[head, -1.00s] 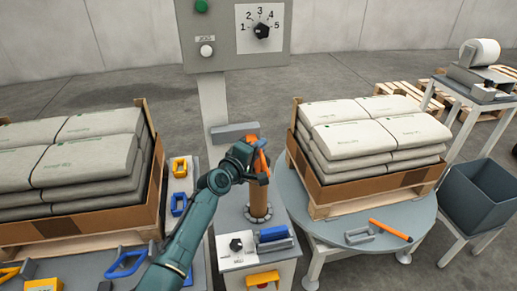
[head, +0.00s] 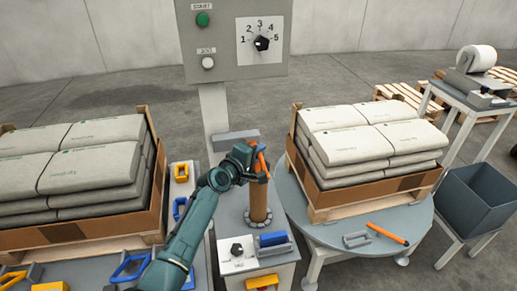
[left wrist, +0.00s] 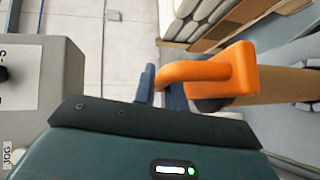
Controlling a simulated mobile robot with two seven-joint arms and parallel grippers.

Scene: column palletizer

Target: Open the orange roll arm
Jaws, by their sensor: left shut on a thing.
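The orange roll arm (left wrist: 235,72) shows in the left wrist view as a bent orange handle joined to a block, with a brown roll beside it. In the head view a small part of the orange arm (head: 262,163) shows at the top of the upright brown roll (head: 259,203). My left gripper (left wrist: 162,88) is shut on the free end of the orange handle, with a blue-grey finger on each side. In the head view my left gripper (head: 256,158) partly hides the arm and roll top. My right gripper is not in view.
The control panel (head: 225,55) with knob and buttons stands behind. Sack stacks stand left (head: 75,165) and right (head: 355,140). An orange-handled tool (head: 388,234) lies on the round table (head: 420,215). A grey bin (head: 480,195) stands far right.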

